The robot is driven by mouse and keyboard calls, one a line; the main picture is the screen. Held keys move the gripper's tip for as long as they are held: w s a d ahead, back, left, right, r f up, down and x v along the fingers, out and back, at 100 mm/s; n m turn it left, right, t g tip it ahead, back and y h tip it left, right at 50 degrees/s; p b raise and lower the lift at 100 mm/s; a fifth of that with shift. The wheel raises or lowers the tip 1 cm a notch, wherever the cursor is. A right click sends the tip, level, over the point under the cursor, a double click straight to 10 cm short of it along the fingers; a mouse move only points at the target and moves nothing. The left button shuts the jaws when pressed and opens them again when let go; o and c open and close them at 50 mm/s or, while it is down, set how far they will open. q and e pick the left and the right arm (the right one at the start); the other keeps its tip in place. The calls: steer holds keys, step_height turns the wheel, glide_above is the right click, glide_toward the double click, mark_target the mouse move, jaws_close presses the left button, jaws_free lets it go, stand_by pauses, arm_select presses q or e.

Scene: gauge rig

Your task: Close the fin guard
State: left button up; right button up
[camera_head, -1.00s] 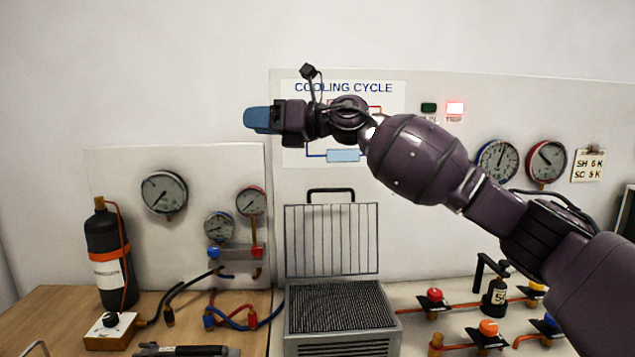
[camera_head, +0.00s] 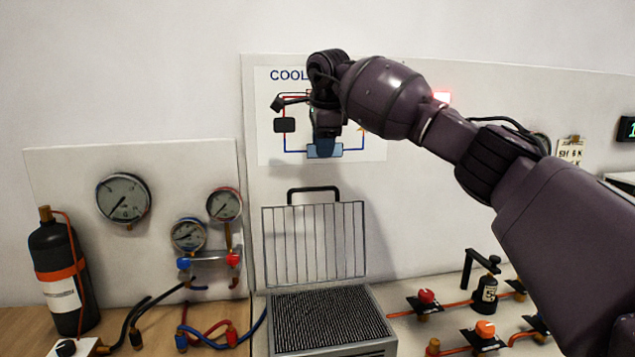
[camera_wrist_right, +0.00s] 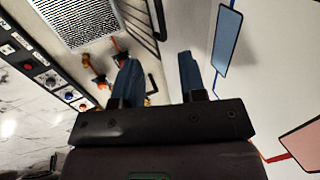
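The fin guard (camera_head: 315,243) is a wire grille that stands upright, raised at the back of the grey finned unit (camera_head: 330,318). A black handle (camera_head: 314,190) is on its top edge. My right gripper (camera_head: 325,148) points down in front of the wall chart, above the guard's handle and apart from it. In the right wrist view my right gripper (camera_wrist_right: 158,75) has its two blue fingers spread with nothing between them. The finned face (camera_wrist_right: 82,20) shows at the top left there, with part of the guard beside it. My left gripper is not in view.
Gauges (camera_head: 124,199), hoses and a black bottle (camera_head: 62,270) are at the left. Valves with red (camera_head: 426,297) and orange knobs (camera_head: 485,328) and a black lever (camera_head: 480,258) are right of the finned unit. The space in front of the guard looks clear.

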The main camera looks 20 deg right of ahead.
steer(key=b+x, duration=0.1)
steer(key=x, duration=0.9)
steer(key=shift+w+a+f, duration=0.1)
steer(key=shift+w+f, duration=0.1)
steer(key=shift+f, duration=0.15)
steer(key=shift+c, duration=0.5)
jaws_close()
